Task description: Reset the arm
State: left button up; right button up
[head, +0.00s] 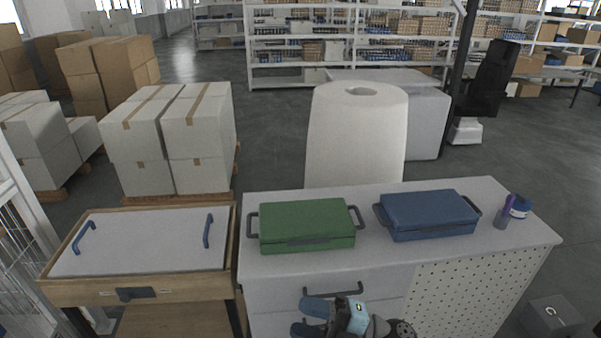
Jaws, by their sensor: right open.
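My right gripper (303,317) is at the bottom middle, in front of the grey workbench. Its blue fingers point left and are apart, with nothing seen between them. Part of my right arm (380,328) shows beside it at the lower picture edge. My left arm and gripper do not show.
The workbench (400,260) holds a green case (306,222), a blue case (428,212) and a purple bottle (502,214) by a blue roll. A drawer handle (333,291) is just above my right gripper. A wooden cart (160,290) carries a white lid with blue handles (140,243).

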jog(key=d+f+m+t+h, duration=1.3)
jog(key=m, duration=0.8)
jog(key=s+d+f+m+g+h, duration=0.5)
jog(key=s+d+f+m, duration=0.1)
jog(key=s+f, duration=0.5)
jog(key=shift+s+d+f, duration=0.15)
jog(key=shift+s+f, duration=0.2)
jog(key=shift+f, duration=0.5)
